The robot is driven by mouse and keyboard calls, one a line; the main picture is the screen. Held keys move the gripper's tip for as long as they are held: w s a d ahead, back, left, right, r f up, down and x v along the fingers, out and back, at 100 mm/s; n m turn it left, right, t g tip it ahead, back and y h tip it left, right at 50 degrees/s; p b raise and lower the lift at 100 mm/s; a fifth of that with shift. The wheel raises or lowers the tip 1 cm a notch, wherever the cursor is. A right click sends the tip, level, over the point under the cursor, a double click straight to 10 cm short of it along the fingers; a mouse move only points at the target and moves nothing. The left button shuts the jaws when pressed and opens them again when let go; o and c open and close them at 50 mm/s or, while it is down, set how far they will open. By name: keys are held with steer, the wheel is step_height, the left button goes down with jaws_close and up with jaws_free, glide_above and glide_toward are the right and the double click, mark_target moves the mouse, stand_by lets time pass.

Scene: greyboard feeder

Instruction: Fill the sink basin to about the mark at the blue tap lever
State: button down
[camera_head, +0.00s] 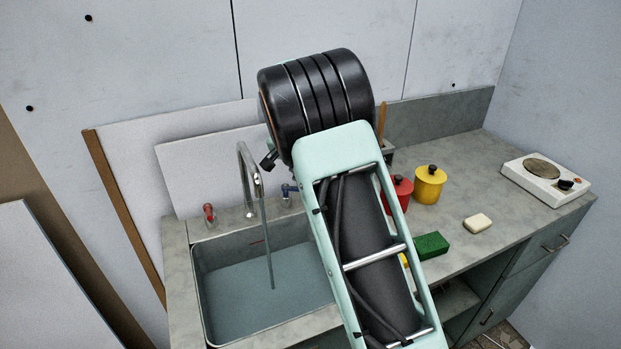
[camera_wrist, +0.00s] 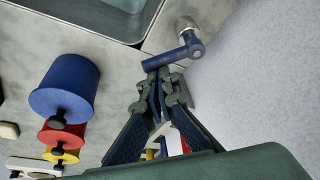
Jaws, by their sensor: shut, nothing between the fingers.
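The sink basin (camera_head: 203,290) holds grey-blue water (camera_head: 240,300). A thin stream (camera_head: 267,245) falls from the curved spout (camera_head: 243,165) into it. A short red mark (camera_head: 257,241) shows on the back wall, above the water surface. The blue tap lever (camera_head: 288,189) is right of the spout, and the red tap lever (camera_head: 209,213) is left of it. In the wrist view my gripper (camera_wrist: 162,76) is shut and empty, its tips close beside the blue tap lever (camera_wrist: 175,55); I cannot tell whether they touch.
A red canister (camera_head: 402,190), a yellow canister (camera_head: 429,184), a green sponge (camera_head: 431,246), soap (camera_head: 478,223) and a hotplate (camera_head: 546,180) stand right on the counter. A blue canister (camera_wrist: 65,85) stands near my gripper. White boards lean on the wall behind the sink.

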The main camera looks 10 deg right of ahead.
steer(key=shift+s+a+b, duration=0.4)
steer(key=shift+s+a, duration=0.1)
steer(key=shift+s, duration=0.1)
steer(key=shift+s+a, duration=0.15)
stand_by(0.5)
